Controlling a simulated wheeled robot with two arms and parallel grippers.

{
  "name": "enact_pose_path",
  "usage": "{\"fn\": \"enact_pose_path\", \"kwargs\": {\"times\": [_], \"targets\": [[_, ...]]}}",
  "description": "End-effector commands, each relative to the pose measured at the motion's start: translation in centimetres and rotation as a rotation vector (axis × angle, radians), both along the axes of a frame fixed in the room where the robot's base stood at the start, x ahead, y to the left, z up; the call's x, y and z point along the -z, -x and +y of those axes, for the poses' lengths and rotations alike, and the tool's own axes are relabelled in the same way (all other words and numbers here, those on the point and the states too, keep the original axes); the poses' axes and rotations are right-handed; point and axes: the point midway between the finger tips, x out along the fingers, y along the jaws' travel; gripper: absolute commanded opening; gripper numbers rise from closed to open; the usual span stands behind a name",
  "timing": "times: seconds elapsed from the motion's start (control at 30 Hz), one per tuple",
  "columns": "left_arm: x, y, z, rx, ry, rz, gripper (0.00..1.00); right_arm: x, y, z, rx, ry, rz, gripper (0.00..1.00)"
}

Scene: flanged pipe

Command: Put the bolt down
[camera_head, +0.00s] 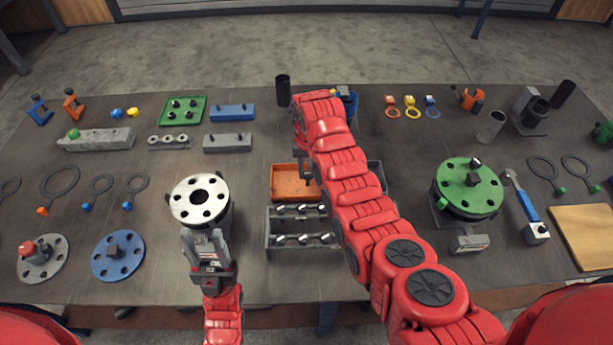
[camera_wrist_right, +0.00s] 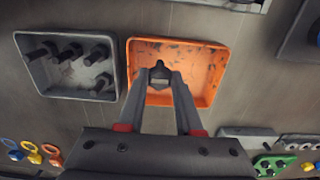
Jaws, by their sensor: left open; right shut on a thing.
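A dark bolt (camera_wrist_right: 160,74) is held between the fingertips of my right gripper (camera_wrist_right: 160,82) in the right wrist view. It appears over an orange tray (camera_wrist_right: 208,60), which looks empty apart from worn marks; I cannot tell how high the bolt is above it. In the head view the orange tray (camera_head: 293,194) is at the centre, and my right gripper (camera_head: 303,165) is over its back part; the bolt is not clear there. My left gripper (camera_head: 203,238) is open at the front of a silver flange (camera_head: 185,207); contact is unclear.
A grey tray with several dark bolts (camera_wrist_right: 38,78) stands beside the orange tray. In front is a rack (camera_head: 290,240) of several bolts. A green flange (camera_head: 455,190) stands to the right, a blue disc (camera_head: 105,265) to the left. Tools and rings crowd the table.

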Motion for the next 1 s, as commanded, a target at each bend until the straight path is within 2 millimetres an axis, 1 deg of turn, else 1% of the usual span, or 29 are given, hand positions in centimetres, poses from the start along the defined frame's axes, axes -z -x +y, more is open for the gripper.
{"fn": "enact_pose_path", "kwargs": {"times": [0.03,0.17,0.43,0.73,0.87,0.9,0.97,1.0], "targets": [[-0.4,0.0,0.0,0.000,0.000,0.001,0.50,0.3,0.1,0.0,0.000,0.001,0.004,0.00],[-0.8,0.0,0.0,0.000,0.000,0.001,0.50,1.1,0.1,0.0,0.000,0.000,0.001,0.00],[-1.4,0.0,0.0,0.000,0.000,0.001,0.50,3.5,0.0,0.0,0.000,-0.001,0.001,0.00],[-1.3,0.0,0.0,0.000,0.000,0.001,0.50,3.9,-0.1,0.1,0.000,-0.002,-0.003,0.00],[-0.8,0.0,0.0,0.000,0.000,0.001,0.50,4.4,-0.1,0.0,0.000,-0.002,-0.003,0.00],[-1.0,0.0,0.0,0.000,0.000,0.001,0.50,4.3,-0.1,0.0,0.000,-0.002,-0.002,0.40],[-1.0,0.0,0.0,0.000,0.000,0.001,0.50,4.2,-0.1,0.0,0.000,-0.002,-0.002,0.50],[-1.0,0.0,0.0,0.000,0.000,0.001,0.50,4.2,0.0,0.0,0.000,-0.002,-0.002,0.58]]}}
